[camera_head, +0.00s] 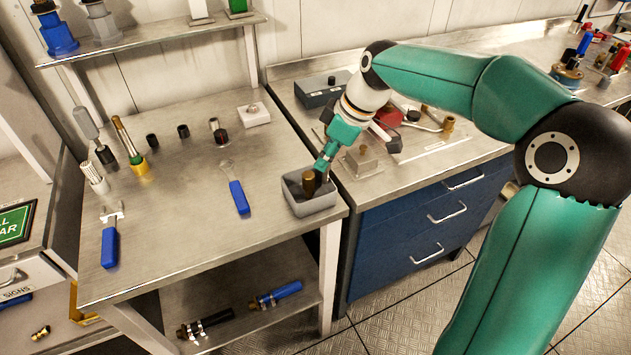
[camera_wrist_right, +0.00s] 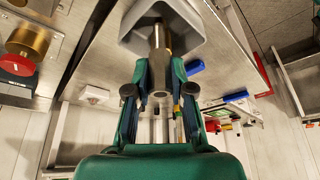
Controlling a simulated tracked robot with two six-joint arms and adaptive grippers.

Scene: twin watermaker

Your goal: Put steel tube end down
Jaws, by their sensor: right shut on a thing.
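My right gripper (camera_head: 321,166) is over the small grey bin (camera_head: 317,204) at the right front corner of the steel bench. In the right wrist view the gripper (camera_wrist_right: 160,72) is shut on a grey steel tube end (camera_wrist_right: 160,50), with one finger on each side. The tube end points toward the grey bin (camera_wrist_right: 132,30). In the head view a brownish cylinder (camera_head: 308,184) stands upright inside the bin by the fingertips. It seems to be the held tube end; whether it touches the bin floor I cannot tell. My left gripper is not in view.
A blue-handled tool (camera_head: 239,197) lies left of the bin, and another (camera_head: 109,245) at the bench's left front. Several fittings stand at the back, with a black cap (camera_head: 183,131) among them. A metal block (camera_head: 361,163) sits right of the bin. The bench's front middle is clear.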

